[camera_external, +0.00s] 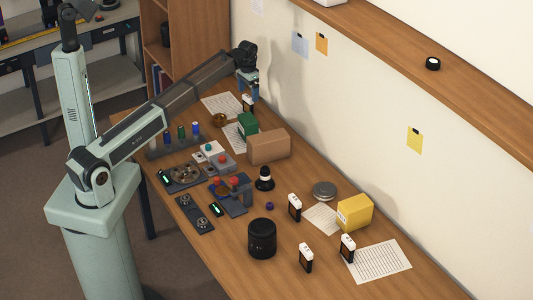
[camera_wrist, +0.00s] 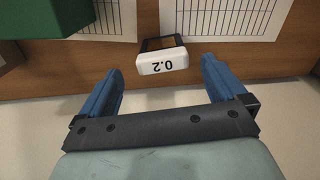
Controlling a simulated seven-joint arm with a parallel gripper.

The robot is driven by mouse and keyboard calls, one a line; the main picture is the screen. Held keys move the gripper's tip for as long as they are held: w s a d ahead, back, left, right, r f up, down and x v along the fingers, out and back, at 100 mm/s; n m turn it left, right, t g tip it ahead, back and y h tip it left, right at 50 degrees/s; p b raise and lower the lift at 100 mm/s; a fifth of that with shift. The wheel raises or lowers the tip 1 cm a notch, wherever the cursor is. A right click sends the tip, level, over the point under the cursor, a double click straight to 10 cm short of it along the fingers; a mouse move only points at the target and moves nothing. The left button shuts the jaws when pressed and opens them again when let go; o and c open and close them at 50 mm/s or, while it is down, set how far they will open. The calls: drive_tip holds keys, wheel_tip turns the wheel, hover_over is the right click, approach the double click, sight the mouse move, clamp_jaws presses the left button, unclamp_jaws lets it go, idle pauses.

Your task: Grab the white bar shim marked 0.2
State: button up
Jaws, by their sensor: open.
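The white bar shim marked 0.2 (camera_wrist: 162,61) shows upside down in the wrist view, on top of a dark frame-like piece with a tan middle. It lies just beyond and between the two blue fingers of my gripper (camera_wrist: 165,82), which are apart with nothing between them. In the external view my gripper (camera_external: 249,88) points down at the far end of the table, and the white-topped shim (camera_external: 248,99) is right below it, partly hidden by the fingers.
A green box (camera_external: 247,124) stands close by, also at the upper left of the wrist view (camera_wrist: 40,15). A brown box (camera_external: 268,147) is nearer. Similar white-topped pieces (camera_external: 295,204) stand farther along the table. Printed sheets (camera_wrist: 235,18) lie behind the shim. The wall is close.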

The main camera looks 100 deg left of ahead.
sight(248, 96)
drive_tip(key=shift+s+a+f, duration=0.1)
drive_tip(key=shift+s+f, duration=0.05)
drive_tip(key=shift+f, duration=2.55)
drive_tip(key=shift+c, duration=0.2)
drive_tip(key=c, duration=1)
drive_tip(key=shift+r, duration=0.15)
